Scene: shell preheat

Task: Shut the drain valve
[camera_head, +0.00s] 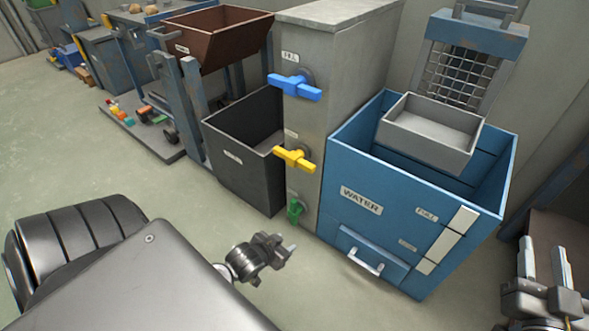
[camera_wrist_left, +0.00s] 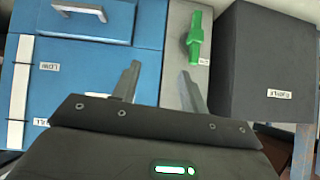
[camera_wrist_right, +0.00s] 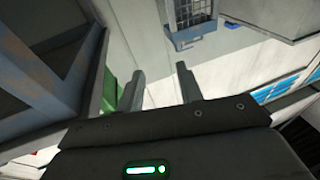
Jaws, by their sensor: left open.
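The green valve (camera_head: 295,210) is the lowest of three on the grey column. Its handle looks upright, along the column, and its label is too small to read. It also shows in the left wrist view (camera_wrist_left: 195,40), beyond my fingers and to their right. My left gripper (camera_head: 281,242) is open and empty, just below and left of the green valve in the head view, apart from it. Above are a yellow valve (camera_head: 295,159) and a blue valve (camera_head: 294,86), both with handles lying crosswise. My right gripper (camera_head: 544,250) is open and empty at the far right.
A blue water tank (camera_head: 361,201) with a front handle (camera_head: 366,262) stands right of the column (camera_head: 318,60). A grey tray (camera_head: 429,133) sits at its top. A dark bin (camera_head: 238,178) stands left of the column, below a brown hopper (camera_head: 217,49). The floor in front is clear.

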